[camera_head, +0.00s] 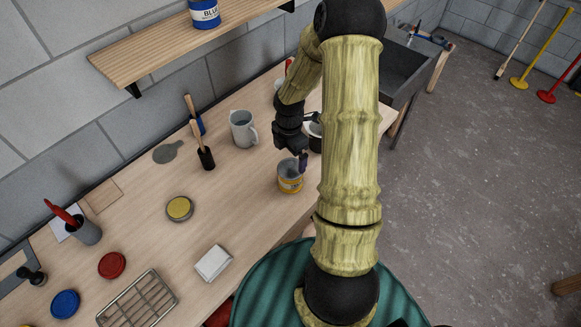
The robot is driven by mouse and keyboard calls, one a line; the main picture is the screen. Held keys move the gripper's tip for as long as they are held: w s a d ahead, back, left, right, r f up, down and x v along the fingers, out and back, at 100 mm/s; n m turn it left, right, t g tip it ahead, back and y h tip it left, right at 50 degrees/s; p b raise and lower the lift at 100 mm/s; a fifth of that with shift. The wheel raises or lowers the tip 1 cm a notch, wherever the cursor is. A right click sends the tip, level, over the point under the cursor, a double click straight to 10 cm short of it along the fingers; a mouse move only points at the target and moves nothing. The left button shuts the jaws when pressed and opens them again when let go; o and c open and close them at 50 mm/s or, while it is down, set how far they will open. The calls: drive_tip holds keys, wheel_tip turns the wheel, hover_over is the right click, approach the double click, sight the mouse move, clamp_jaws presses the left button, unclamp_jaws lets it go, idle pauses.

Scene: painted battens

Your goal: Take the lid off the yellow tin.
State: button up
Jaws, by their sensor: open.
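The yellow tin (290,182) stands upright on the bench, a metal can with a yellow band. Its top looks open and greyish inside, though my gripper is close over its far rim. A round yellow lid (179,208) with a metallic edge lies flat on the bench to the left, apart from the tin. My gripper (294,159) is open, just above the tin's far side. I cannot tell whether a finger touches the rim. A small dark purplish piece shows at its right fingertip.
A grey mug (243,128), dark-based brush (206,157), white block (213,262), red lid (112,264), blue lid (65,304) and wire rack (138,300) are on the bench. A shelf (160,45) holds a blue tin (205,14). Bench around the yellow lid is clear.

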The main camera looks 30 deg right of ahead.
sight(291, 163)
drive_tip(key=shift+f, duration=0.1)
drive_tip(key=shift+d+f+p, duration=0.2)
drive_tip(key=shift+f+p, duration=0.95)
drive_tip(key=shift+f, duration=1.4)
drive_tip(key=c, duration=1)
drive_tip(key=shift+o, duration=0.2)
drive_tip(key=shift+r, duration=0.15)
wheel_tip(291, 163, up, 10)
drive_tip(key=b, duration=0.2)
